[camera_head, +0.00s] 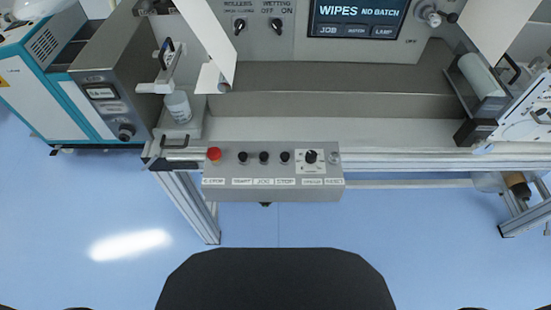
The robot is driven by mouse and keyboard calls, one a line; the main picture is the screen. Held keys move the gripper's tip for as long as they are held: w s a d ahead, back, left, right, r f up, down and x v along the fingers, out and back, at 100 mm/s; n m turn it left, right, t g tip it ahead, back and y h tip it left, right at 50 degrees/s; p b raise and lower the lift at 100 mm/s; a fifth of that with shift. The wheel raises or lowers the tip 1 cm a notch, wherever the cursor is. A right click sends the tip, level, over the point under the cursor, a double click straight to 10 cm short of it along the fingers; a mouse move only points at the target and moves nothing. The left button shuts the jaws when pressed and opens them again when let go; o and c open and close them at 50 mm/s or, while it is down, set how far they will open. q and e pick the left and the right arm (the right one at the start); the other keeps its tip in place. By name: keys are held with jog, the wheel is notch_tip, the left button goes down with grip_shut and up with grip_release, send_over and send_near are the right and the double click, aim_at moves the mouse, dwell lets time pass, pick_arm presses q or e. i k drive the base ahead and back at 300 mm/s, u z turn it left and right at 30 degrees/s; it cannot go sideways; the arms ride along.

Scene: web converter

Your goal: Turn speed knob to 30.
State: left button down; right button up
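The speed knob (310,157) is a small black knob on a white dial plate near the right end of a grey control box (272,194). The dial marks and the pointer are too small to read. The box is fixed at the front edge of the machine, with labels along its lower front. Neither of my grippers is in view, and nothing touches the knob.
On the same box sit a red button (214,154) and several black buttons (263,157) left of the knob. A screen (358,17) reads "WIPES NO BATCH". Blue floor in front is clear.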

aim_at(311, 157)
jog(key=z, duration=3.3)
jog(key=k, duration=2.1)
jog(key=u, duration=0.25)
